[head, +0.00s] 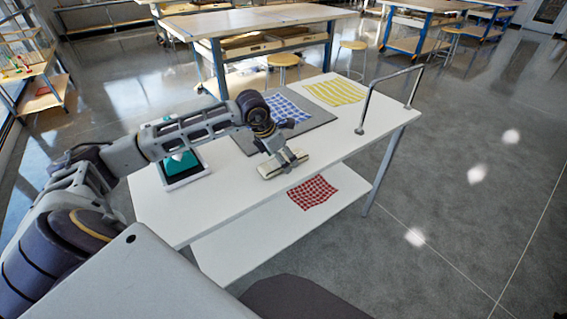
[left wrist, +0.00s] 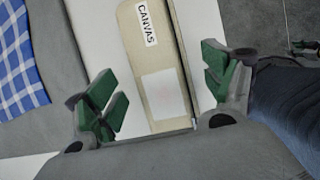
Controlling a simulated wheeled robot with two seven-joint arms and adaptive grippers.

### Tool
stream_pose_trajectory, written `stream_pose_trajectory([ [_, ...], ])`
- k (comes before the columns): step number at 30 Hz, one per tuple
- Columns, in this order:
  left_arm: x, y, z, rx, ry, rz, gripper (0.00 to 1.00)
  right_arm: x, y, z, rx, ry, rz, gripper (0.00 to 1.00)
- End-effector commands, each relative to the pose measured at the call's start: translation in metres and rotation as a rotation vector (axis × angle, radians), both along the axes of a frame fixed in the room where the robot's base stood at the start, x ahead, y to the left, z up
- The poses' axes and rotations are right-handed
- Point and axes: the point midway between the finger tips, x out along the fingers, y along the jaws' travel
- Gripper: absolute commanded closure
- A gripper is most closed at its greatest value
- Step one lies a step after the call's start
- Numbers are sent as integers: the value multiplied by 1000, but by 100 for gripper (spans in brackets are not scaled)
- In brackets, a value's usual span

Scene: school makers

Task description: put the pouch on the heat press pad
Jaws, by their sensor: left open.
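The beige pouch (head: 290,167), a long flat piece, lies near the front edge of the white table (head: 228,205). The left wrist view shows it with a CANVAS label (left wrist: 147,24) and a pale square patch. My left gripper (head: 281,154) is over the pouch. Its green fingers (left wrist: 163,88) are open on either side of the pouch, with gaps showing. A flat grey pad (head: 250,137) lies behind the pouch. A small black-topped device (head: 180,177) with a teal piece stands at the left. I cannot tell for certain which is the heat press pad. My right gripper is not in view.
A blue checked cloth (head: 287,109) lies on the grey pad. A yellow striped cloth (head: 335,92) is at the back right. A metal rail (head: 366,103) rises at the right end. A red checked cloth (head: 312,192) lies on the lower shelf. The table's front right is clear.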

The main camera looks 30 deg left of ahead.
Motion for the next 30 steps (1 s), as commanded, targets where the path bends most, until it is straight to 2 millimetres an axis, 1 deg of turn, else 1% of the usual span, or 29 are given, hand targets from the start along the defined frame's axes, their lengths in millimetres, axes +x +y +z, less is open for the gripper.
stream_pose_trajectory([
  [5,3,-1,-8,0,0,0,17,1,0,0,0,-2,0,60],
  [18,3,-1,-9,0,0,0,17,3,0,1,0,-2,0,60],
  [19,3,-1,-9,0,0,0,18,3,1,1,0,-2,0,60],
  [27,3,-1,-8,0,0,0,53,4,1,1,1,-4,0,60],
  [30,3,-1,-8,0,0,0,65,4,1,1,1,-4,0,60],
])
